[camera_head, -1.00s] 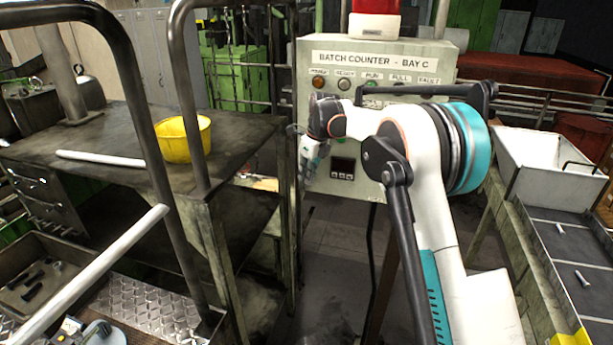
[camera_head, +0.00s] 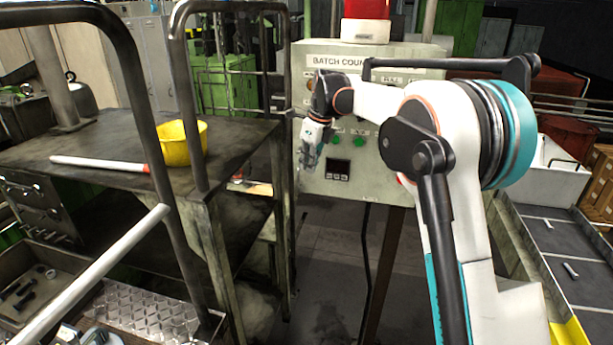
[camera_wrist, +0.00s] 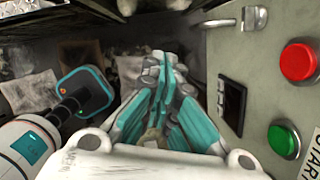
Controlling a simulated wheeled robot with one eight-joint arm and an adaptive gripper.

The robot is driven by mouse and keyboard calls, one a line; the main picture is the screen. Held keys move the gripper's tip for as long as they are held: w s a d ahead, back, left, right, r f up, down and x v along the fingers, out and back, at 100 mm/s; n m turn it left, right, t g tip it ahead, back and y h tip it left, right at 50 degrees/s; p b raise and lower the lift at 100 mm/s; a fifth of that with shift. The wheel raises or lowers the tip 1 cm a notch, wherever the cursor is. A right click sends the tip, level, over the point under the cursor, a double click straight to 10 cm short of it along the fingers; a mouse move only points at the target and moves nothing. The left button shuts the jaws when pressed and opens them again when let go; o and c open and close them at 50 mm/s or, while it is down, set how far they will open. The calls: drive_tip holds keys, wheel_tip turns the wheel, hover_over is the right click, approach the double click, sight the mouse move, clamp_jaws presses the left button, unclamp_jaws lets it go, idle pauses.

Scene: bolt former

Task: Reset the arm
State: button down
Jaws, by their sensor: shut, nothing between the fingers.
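My gripper (camera_head: 309,163) hangs in front of the left side of the batch counter panel (camera_head: 410,185), with its fingers pointing down. In the wrist view my gripper (camera_wrist: 163,72) has its teal and grey fingers drawn together, and I see nothing held between them. My white arm with black and teal joints rises from the lower right and covers part of the panel's sign and button row. In the wrist view the panel face with a red button (camera_wrist: 298,61) and a green button (camera_wrist: 283,140) is on the right, apart from the fingers.
A dark metal cart (camera_head: 95,140) with tall rails stands left of my gripper, carrying a yellow bowl (camera_head: 183,142) and a white rod (camera_head: 100,163). A dark conveyor (camera_head: 560,245) with small bolts lies at the right. Open floor (camera_head: 330,260) shows below the gripper.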

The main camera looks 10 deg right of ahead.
drive_tip(key=s+d+f+n+t+h+b, duration=0.1)
drive_tip(key=s+d+f+n+b, duration=0.1)
drive_tip(key=s+n+b, duration=0.8)
drive_tip(key=s+d+f+n+t+b, duration=0.2)
drive_tip(key=s+d+n+b, duration=0.15)
drive_tip(key=s, duration=1.15)
drive_tip(key=s+d+f+n+t+h+b, duration=0.1)
drive_tip(key=s+f+n+b, duration=0.8)
drive_tip(key=s+f, duration=1)
drive_tip(key=d+n+t, duration=0.1)
drive_tip(key=n, duration=0.3)
drive_tip(key=shift+s+f, duration=0.3)
drive_tip(key=shift+f, duration=0.1)
